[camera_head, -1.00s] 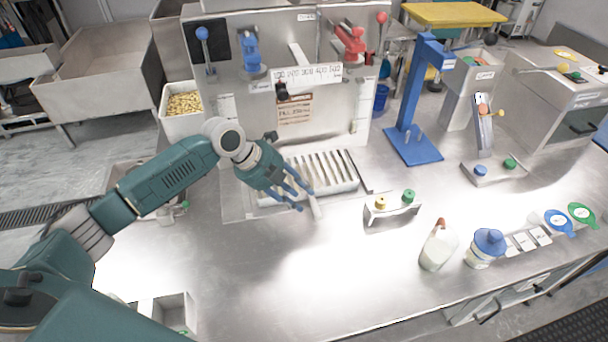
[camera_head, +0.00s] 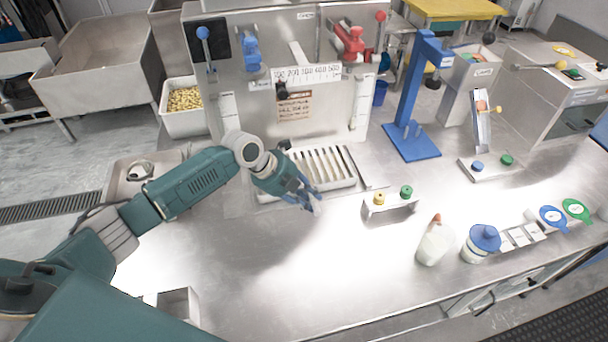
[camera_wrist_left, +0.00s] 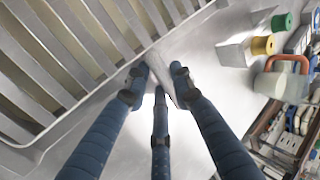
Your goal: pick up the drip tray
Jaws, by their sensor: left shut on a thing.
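The drip tray (camera_head: 348,183) is a pale, slotted rectangular tray at the foot of the steel machine in the head view. My left gripper (camera_head: 312,203) is at its front edge, where the short handle is. In the left wrist view the tray's slats and rim (camera_wrist_left: 72,116) fill the upper left. The blue fingers of the left gripper (camera_wrist_left: 160,84) are shut around the pale handle (camera_wrist_left: 166,78) that sticks out from the rim. The hand hides part of the tray's left front in the head view. My right gripper is not in view.
A small steel block with yellow and green knobs (camera_head: 390,208) stands right of the tray. A white bottle (camera_head: 435,245) and a blue-lidded jar (camera_head: 480,246) stand farther right. A blue stand (camera_head: 411,143) is behind.

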